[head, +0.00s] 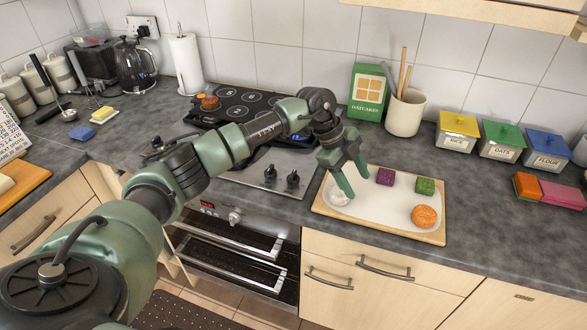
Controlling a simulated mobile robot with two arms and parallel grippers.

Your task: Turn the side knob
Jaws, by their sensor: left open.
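Two black knobs stand on the steel panel at the front right of the hob, a left one (270,172) and a right one (293,179). A pale round knob (235,217) sits on the oven front below. I cannot tell which is the side knob. My left gripper (357,186) is open and empty, pointing down over the left part of the wood-rimmed tray (387,233). It is to the right of the black knobs, apart from them. My right gripper is not in view.
A utensil crock (405,113) and green box (367,91) stand behind.

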